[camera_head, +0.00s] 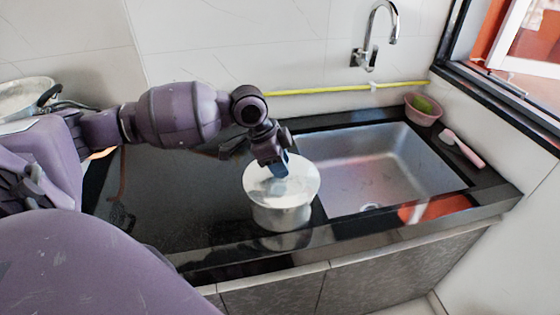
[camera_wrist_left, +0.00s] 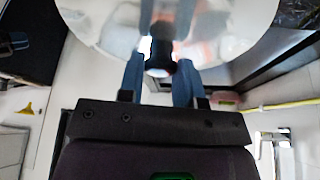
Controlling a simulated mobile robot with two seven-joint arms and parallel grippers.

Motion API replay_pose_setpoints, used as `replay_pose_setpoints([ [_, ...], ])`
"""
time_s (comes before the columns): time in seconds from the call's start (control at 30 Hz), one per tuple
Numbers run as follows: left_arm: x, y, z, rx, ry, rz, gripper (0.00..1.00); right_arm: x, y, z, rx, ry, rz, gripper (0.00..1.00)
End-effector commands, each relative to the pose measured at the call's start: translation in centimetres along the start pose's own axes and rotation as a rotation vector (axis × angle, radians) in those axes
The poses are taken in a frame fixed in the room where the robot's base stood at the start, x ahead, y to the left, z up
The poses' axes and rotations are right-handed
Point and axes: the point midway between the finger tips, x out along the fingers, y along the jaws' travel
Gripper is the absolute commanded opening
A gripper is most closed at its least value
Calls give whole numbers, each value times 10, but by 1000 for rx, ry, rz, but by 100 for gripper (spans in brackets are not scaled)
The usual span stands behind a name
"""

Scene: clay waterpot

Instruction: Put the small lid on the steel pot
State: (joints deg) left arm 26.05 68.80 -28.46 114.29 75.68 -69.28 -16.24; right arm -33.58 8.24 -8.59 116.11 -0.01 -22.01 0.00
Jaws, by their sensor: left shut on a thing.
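The steel pot (camera_head: 281,216) stands on the black counter, just left of the sink. The small lid (camera_head: 300,187), round and shiny, is over the pot's mouth and looks roughly level. I cannot tell whether its rim touches the pot or is slightly above it. My left gripper (camera_head: 280,170) comes down from above, shut on the lid at its middle. In the left wrist view the lid (camera_wrist_left: 235,30) fills the top, with its dark knob (camera_wrist_left: 160,62) between the blue fingers. The inside of the pot is hidden. My right gripper is not in view.
The empty steel sink (camera_head: 375,170) is right of the pot, with a tap (camera_head: 375,35) on the wall behind. A pink bowl (camera_head: 422,112) and a pink-handled brush (camera_head: 463,148) lie at the right. The black counter (camera_head: 185,190) left of the pot is clear.

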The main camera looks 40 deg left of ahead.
Motion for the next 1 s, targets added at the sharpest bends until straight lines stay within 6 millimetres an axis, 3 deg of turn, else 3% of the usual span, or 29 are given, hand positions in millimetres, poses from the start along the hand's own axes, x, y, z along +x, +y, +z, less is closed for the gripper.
replay_pose_setpoints([
  [1.0,5,1,2,-1,-2,3,6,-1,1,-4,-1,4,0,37],
])
